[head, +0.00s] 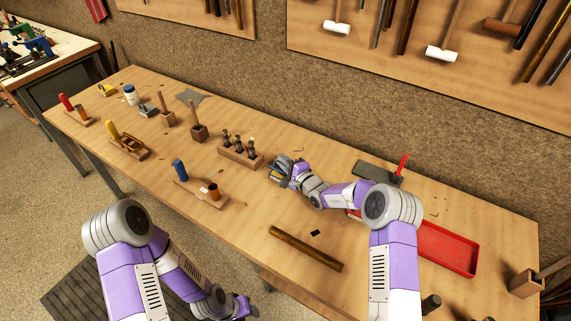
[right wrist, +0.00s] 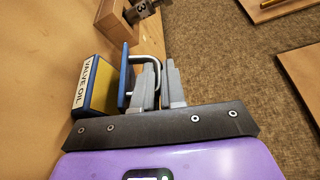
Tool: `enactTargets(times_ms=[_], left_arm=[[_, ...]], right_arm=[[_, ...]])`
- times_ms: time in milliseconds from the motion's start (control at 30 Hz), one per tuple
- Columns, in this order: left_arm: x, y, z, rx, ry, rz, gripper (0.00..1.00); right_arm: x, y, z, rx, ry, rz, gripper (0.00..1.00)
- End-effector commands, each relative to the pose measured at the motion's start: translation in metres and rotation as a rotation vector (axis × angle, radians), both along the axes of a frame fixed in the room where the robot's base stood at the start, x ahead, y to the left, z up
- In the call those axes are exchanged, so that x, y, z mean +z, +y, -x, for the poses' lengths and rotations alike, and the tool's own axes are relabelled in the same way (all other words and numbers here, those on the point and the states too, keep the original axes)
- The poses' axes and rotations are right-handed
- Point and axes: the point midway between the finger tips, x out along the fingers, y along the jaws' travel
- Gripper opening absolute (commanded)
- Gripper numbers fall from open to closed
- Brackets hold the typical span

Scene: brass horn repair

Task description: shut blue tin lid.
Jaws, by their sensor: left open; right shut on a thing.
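The blue tin (head: 277,171) stands on the middle of the bench. In the right wrist view it shows a white VALVE OIL label (right wrist: 88,83) and a yellow part edged in blue. Its blue lid (right wrist: 124,75), with a pale wire loop handle (right wrist: 150,60), shows as a separate panel beside the yellow part; I cannot tell exactly how far open it is. My right gripper (head: 290,174) is at the tin, its fingers (right wrist: 162,80) closed at the wire handle. My left gripper (head: 246,306) is open and empty, low in front of the bench.
A wooden block with dark tools (head: 240,156) stands just left of the tin. A brass tube (head: 305,248) lies nearer the front edge. A red tray (head: 448,248) and a grey slab (head: 376,172) lie to the right. Bare bench lies in front of the tin.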

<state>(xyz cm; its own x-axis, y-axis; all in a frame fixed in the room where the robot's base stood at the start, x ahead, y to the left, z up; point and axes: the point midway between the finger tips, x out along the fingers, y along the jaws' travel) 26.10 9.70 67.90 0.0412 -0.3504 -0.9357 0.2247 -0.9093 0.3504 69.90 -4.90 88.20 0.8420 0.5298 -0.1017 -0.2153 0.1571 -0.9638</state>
Motion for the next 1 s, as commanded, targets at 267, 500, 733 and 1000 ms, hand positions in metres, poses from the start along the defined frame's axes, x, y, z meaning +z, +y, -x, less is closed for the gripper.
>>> enactTargets(times_ms=[267,500,733,1000], left_arm=[[-0.029,0.0,0.0,0.0,0.0,0.0,0.43],[-0.038,0.0,0.0,0.0,0.0,0.0,0.43],[-0.039,0.0,0.0,0.0,0.0,0.0,0.43],[-0.039,0.0,0.0,0.0,0.0,0.0,0.43]], right_arm=[[-0.01,0.006,0.008,0.001,-0.133,0.099,0.0],[-0.011,0.008,0.011,0.001,-0.191,0.141,0.0],[-0.01,0.008,0.011,0.001,-0.203,0.15,0.0],[-0.01,0.008,0.011,0.001,-0.203,0.15,0.13]])
